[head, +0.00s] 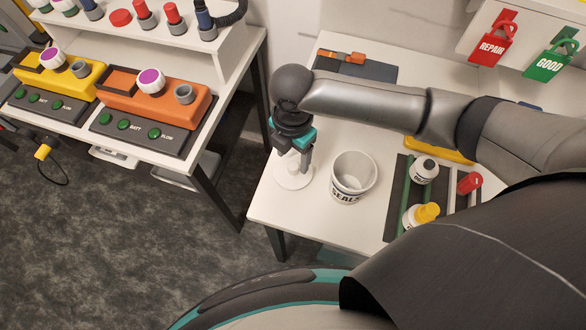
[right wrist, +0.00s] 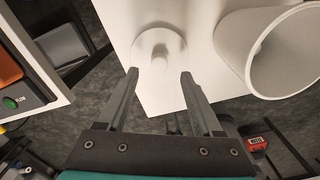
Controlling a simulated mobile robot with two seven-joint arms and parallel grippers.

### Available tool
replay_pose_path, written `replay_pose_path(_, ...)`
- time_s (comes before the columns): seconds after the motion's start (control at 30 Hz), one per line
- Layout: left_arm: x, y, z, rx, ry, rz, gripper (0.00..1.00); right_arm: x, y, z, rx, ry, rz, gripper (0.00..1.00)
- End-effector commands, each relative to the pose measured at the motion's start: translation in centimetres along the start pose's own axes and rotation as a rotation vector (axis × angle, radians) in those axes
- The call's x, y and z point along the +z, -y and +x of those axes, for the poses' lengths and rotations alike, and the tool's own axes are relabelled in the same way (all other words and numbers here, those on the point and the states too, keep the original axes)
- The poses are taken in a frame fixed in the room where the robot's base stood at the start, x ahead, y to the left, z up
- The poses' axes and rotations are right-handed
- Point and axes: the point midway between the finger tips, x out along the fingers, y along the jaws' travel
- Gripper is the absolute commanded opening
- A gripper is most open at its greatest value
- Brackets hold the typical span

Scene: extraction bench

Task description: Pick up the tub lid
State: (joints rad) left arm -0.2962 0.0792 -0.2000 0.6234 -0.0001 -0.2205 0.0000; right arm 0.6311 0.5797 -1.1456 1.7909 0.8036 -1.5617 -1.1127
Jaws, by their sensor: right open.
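The tub lid (head: 296,181), a flat white disc with a small knob, lies on the white table near its left edge. In the right wrist view the lid (right wrist: 146,41) shows its round rim and knob just ahead of my fingertips. My right gripper (head: 294,160) is over the lid, pointing down and partly covering it. Its fingers are apart in the right wrist view (right wrist: 159,75), with nothing held between them. The knob appears roughly in line with the gap; whether the fingers are beside it or above it I cannot tell. My left gripper is not in view.
A white open tub (head: 347,187) marked SEALS stands just right of the lid. A dark tray (head: 394,203) with bottles is farther right. A bench with an orange device (head: 188,102) stands to the left across a gap. The table's edge is close to the lid.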

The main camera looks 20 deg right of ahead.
Motion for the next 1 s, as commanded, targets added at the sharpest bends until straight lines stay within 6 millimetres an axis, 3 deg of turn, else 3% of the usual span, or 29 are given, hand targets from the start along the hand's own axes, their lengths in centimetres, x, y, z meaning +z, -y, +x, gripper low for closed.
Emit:
replay_pose_path(0.3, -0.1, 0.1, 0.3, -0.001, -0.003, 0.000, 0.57, 0.2, -0.1, 4.2, -0.002, 0.000, 0.001, 0.67)
replay_pose_path(0.6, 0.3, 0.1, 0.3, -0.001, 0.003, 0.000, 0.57, 0.2, -0.1, 4.5, -0.001, 0.001, 0.000, 0.66)
replay_pose_path(1.0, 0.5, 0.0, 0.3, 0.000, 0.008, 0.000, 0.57, 0.2, -0.1, 4.4, 0.000, 0.001, 0.000, 0.21)
